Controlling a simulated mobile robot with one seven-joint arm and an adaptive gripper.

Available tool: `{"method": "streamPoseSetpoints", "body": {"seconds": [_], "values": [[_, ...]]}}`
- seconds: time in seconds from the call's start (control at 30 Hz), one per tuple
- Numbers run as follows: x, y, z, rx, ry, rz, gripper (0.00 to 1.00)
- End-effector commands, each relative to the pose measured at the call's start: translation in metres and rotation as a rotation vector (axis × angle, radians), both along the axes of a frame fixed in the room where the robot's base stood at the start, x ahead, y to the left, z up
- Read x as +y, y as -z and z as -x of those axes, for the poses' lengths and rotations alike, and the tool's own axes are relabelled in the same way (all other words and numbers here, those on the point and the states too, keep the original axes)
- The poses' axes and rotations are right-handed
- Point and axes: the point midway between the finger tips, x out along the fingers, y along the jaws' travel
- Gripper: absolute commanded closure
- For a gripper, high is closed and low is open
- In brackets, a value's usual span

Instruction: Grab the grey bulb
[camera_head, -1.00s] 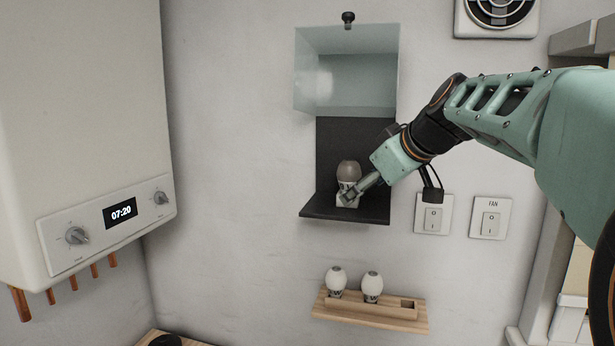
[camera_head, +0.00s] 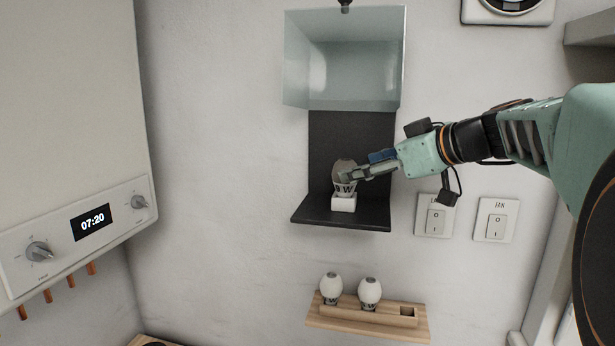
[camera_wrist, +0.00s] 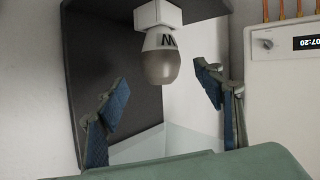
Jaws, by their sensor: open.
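The grey bulb (camera_head: 344,172) stands upright in a white socket (camera_head: 344,204) on a black shelf (camera_head: 300,214). My open fingers (camera_wrist: 160,95) stand on either side, with a visible gap to the bulb on both sides. I cannot tell how deep the bulb sits between them.
A pale, glassy raised cover (camera_head: 345,60) is above the shelf. A wooden rack (camera_head: 370,325) below holds two white bulbs (camera_head: 331,287) (camera_head: 370,292) and has an empty square hole at right. Wall switches (camera_head: 434,215) (camera_head: 495,220) are to the right, a boiler (camera_head: 70,120) at left.

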Motion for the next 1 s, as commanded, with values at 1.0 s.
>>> {"method": "streamPoseSetpoints", "body": {"seconds": [1.0], "values": [[0.032,0.026,-0.044,0.000,0.001,0.001,0.62]]}}
